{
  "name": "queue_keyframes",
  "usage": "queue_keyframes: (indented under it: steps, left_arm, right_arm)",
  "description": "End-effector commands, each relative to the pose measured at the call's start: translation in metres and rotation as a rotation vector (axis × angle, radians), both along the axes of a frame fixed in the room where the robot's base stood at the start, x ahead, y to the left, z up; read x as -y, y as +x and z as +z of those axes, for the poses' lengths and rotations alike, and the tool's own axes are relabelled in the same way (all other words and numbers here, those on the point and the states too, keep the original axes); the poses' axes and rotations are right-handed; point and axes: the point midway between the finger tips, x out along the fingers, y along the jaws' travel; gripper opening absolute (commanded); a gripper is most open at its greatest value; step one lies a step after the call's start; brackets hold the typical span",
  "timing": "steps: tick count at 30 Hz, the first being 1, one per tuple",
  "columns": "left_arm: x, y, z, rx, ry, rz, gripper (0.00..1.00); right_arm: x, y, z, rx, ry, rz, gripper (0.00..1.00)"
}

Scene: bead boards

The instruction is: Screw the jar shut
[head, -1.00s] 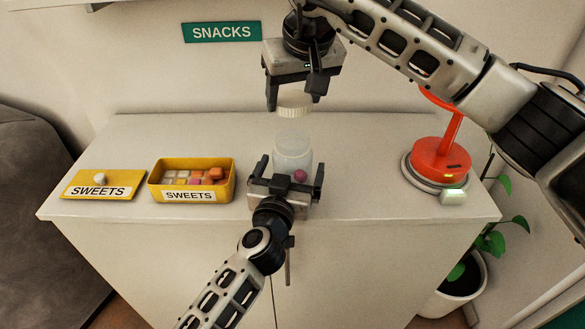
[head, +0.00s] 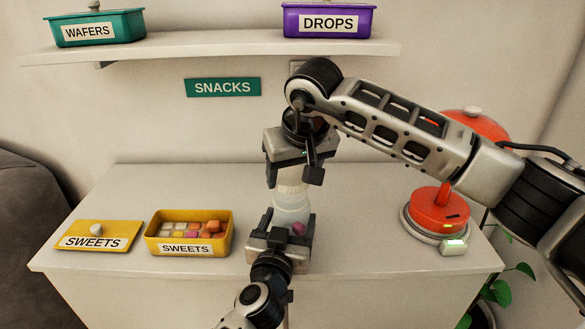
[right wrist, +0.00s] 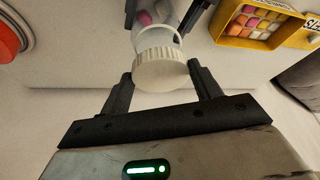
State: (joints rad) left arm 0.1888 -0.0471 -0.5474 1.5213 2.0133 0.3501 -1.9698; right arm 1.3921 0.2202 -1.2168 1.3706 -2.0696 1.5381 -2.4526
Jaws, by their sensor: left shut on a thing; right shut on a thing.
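The clear jar (head: 291,208) stands upright on the cabinet top with a pink sweet (head: 298,228) inside. My left gripper (head: 286,224) is shut on the jar low down, from the front. The cream ribbed lid (right wrist: 160,70) is between the fingers of my right gripper (head: 292,178), which is shut on it from above. In the right wrist view the jar shows beyond the lid.
A yellow sweets box (head: 230,243) full of sweets and its yellow lid (head: 75,240) lie to the left. A red lamp (head: 438,212) stands at the right. A shelf (head: 220,50) above carries a teal wafers box (head: 98,28) and a purple drops box (head: 329,22).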

Motion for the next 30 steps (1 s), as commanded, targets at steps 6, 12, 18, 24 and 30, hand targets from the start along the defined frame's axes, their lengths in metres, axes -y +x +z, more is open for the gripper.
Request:
queue_keyframes:
  steps: [6,12,18,24,30]
  left_arm:
    - [0.0,0.0,0.0,-0.001,0.0,-0.001,0.3]
    - [0.0,0.0,-0.001,-0.001,-0.001,-0.001,0.3]
    - [0.0,0.0,-0.001,-0.001,-0.001,-0.001,0.3]
    - [0.0,0.0,-0.001,-0.001,-0.001,-0.001,0.3]
    - [0.0,0.0,-0.001,-0.001,-0.001,-0.001,0.3]
  right_arm:
    - [0.0,0.0,-0.004,0.002,0.002,0.0,0.42]
    - [0.0,0.0,-0.004,0.001,0.001,0.0,0.42]
    - [0.0,0.0,-0.005,0.001,0.001,0.0,0.42]
    - [0.0,0.0,-0.016,0.0,0.0,0.0,0.42]
    - [0.0,0.0,-0.022,0.0,0.001,0.0,0.42]
